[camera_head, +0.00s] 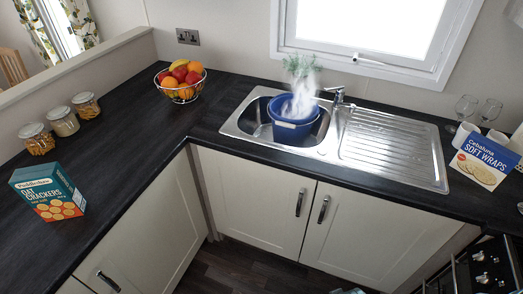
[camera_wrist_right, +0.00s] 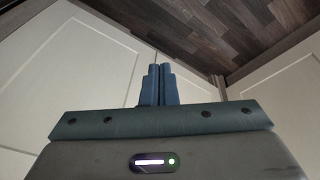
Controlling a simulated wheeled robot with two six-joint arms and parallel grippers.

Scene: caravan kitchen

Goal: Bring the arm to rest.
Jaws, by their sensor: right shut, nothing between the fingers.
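My right gripper (camera_wrist_right: 156,84) shows in the right wrist view with its two blue-grey fingers together and nothing between them. It is in front of white cabinet doors (camera_wrist_right: 75,62), with the dark wood floor (camera_wrist_right: 200,28) beyond. In the head view neither gripper can be made out; only a small dark piece that may be mine shows at the bottom edge. My left gripper is not in view.
A steel sink (camera_head: 250,115) holds a steaming blue bucket (camera_head: 293,131). A fruit basket (camera_head: 182,92), jars (camera_head: 62,121), an oat crackers box (camera_head: 48,192) and a soft wraps box (camera_head: 484,162) stand on the dark counter (camera_head: 135,150). A stove (camera_head: 485,265) is at the lower right.

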